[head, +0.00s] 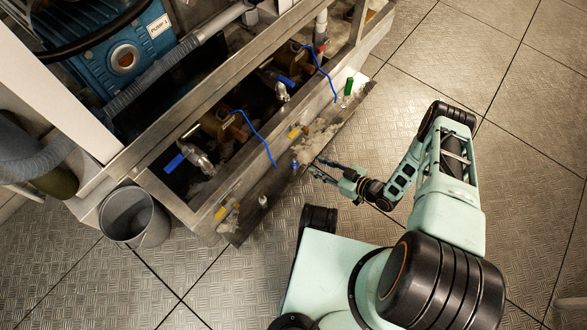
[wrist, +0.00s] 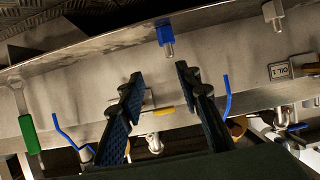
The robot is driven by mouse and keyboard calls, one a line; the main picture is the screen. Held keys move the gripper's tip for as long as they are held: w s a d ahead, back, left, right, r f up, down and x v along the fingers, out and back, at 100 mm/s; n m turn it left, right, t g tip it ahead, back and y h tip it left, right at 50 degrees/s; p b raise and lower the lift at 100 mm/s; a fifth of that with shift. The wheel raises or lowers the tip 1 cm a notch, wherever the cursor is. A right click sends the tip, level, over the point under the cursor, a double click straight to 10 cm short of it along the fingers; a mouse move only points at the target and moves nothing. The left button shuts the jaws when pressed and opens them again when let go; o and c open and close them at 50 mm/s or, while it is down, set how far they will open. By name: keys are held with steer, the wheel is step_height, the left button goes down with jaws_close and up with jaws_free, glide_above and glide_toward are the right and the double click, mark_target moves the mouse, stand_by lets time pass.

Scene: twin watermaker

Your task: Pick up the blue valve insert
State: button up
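The blue valve insert (head: 295,164) stands on a narrow metal ledge at the front of the machine frame in the head view. In the wrist view the blue valve insert (wrist: 165,36) shows a blue block with a pale metal tip, at the upper middle, beyond my fingertips. My gripper (head: 316,167) is just right of the insert in the head view, apart from it as far as I can tell. In the wrist view my gripper (wrist: 159,75) is open, its two dark fingers spread with nothing between them.
A grey bucket (head: 135,218) stands at left.

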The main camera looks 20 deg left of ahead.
mark_target(296, 160)
steer(key=b+x, duration=0.1)
steer(key=x, duration=0.2)
steer(key=s+b+x, duration=0.1)
steer(key=x, duration=0.3)
steer(key=b+x, duration=0.1)
steer(key=x, duration=0.3)
steer(key=shift+s+a+b, duration=0.25)
steer(key=shift+a+b, duration=0.15)
jaws_close()
